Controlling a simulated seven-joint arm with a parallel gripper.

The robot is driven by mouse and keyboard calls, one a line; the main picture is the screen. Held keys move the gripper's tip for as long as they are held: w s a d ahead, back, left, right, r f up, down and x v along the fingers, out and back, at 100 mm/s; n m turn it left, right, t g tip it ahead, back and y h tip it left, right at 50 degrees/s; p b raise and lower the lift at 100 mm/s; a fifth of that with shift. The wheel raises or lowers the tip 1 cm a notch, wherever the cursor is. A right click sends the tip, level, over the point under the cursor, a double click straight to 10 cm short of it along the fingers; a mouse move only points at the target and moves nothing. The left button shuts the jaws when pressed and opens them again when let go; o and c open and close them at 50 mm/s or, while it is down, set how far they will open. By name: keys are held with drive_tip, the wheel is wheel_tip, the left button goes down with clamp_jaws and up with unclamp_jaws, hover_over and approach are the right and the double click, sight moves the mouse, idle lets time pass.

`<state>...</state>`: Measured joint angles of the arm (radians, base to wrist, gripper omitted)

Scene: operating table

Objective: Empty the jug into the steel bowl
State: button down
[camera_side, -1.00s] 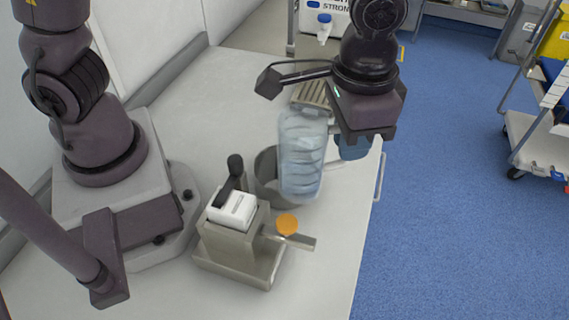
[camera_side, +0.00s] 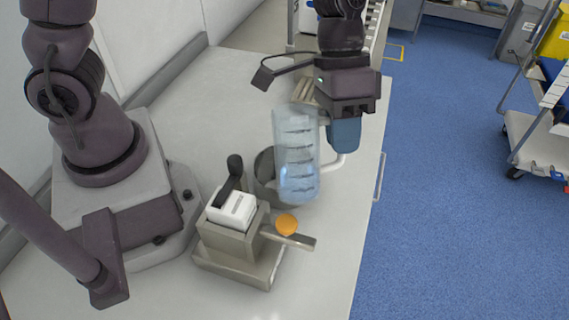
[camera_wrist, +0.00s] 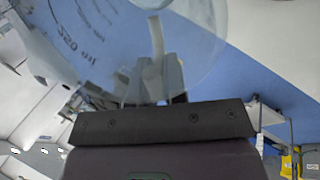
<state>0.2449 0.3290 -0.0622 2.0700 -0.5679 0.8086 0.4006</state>
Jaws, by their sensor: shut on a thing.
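The clear jug (camera_side: 297,150) with dark graduation marks is near the middle of the side view, close to upright with a slight lean. A bluish tint shows in its lower part; I cannot tell how much liquid it holds. My gripper (camera_side: 343,150) is on its right side, shut on the pale handle (camera_side: 335,166). In the wrist view the jug (camera_wrist: 100,45) fills the top, with the fingers (camera_wrist: 155,78) at the handle. The grey steel bowl (camera_side: 263,168) stands behind and left of the jug, which partly hides it. I cannot tell whether the jug touches it.
A beige-grey device (camera_side: 235,245) with a white block and black lever stands in front of the bowl. An orange round thing (camera_side: 287,224) is by its arm. A slatted beige thing (camera_side: 306,92) lies behind the jug. The table (camera_side: 225,90) is clear at back left.

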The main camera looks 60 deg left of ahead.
drive_tip(key=h, duration=0.1)
drive_tip(key=a+f+g+h, duration=0.1)
drive_tip(key=h, duration=0.1)
drive_tip(key=a+f+h, duration=0.1)
drive_tip(key=h, duration=0.1)
drive_tip(key=shift+w+g, duration=0.3)
drive_tip(key=shift+w, duration=0.05)
drive_tip(key=shift+h, duration=0.5)
drive_tip(key=shift+r+g+h, duration=0.3)
drive_tip(key=shift+h, duration=0.5)
idle(0.4)
drive_tip(key=shift+a+f+g+h, duration=0.1)
drive_tip(key=shift+f+g+h, duration=0.25)
drive_tip(key=shift+h, duration=0.35)
idle(0.4)
drive_tip(key=shift+f, duration=0.1)
drive_tip(key=shift+w+a+f+g+h, duration=0.1)
drive_tip(key=shift+a+f+h, duration=0.3)
drive_tip(key=shift+f, duration=0.45)
drive_tip(key=shift+w+a+f+g+h, duration=0.1)
drive_tip(key=shift+a+f+h, duration=0.25)
drive_tip(key=shift+f, duration=0.55)
drive_tip(key=shift+w+a+f+g+h, duration=0.1)
drive_tip(key=shift+a+f+h, duration=0.1)
drive_tip(key=shift+f+h, duration=0.5)
